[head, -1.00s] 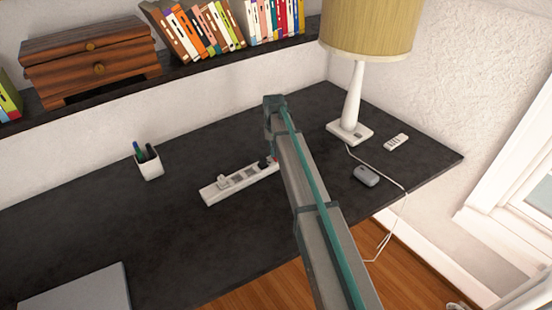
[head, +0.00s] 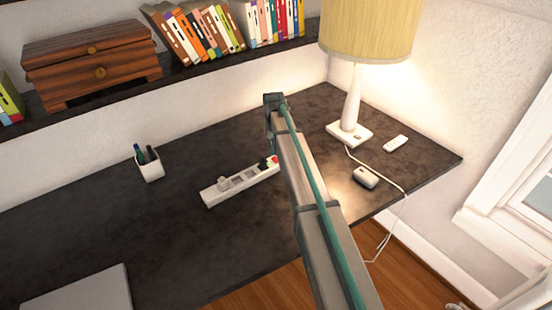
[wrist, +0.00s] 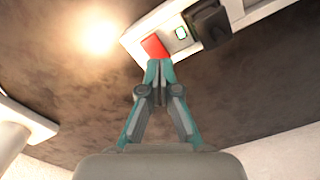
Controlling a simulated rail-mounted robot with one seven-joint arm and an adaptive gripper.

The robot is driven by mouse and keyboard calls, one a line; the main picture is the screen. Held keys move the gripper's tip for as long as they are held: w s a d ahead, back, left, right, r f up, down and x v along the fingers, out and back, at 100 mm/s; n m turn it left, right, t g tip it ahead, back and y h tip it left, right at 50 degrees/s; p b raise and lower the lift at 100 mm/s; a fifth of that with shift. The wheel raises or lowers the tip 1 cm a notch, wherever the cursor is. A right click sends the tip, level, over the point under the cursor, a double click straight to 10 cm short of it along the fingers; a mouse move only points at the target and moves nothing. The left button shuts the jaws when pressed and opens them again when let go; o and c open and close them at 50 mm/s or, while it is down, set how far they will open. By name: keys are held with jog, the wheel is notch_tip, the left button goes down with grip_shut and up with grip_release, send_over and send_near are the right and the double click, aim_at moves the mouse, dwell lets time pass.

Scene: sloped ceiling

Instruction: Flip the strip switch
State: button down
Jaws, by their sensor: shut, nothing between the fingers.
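The white power strip (head: 240,183) lies on the dark desk. Its red switch (head: 273,161) is at the right end, beside my arm; in the wrist view the red switch (wrist: 154,46) is just beyond my fingertips. A small green-lit spot (wrist: 181,33) and a black plug (wrist: 209,24) are to its right on the strip. My gripper (wrist: 160,64) is shut and empty, its tips at the switch's near edge; I cannot tell whether they touch it. In the head view my arm hides the fingers. The desk lamp (head: 368,35) is lit.
A grey mouse (head: 365,177), a white remote (head: 396,143) and the lamp cord are right of my arm. A pen cup (head: 150,166) is left of the strip, a grey flat object (head: 80,290) at front left. The desk between them is clear.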

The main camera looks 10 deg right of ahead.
aim_at(274, 158)
jog(key=shift+r+p, duration=1.05)
jog(key=shift+r, duration=1.25)
jog(key=shift+s, duration=0.1)
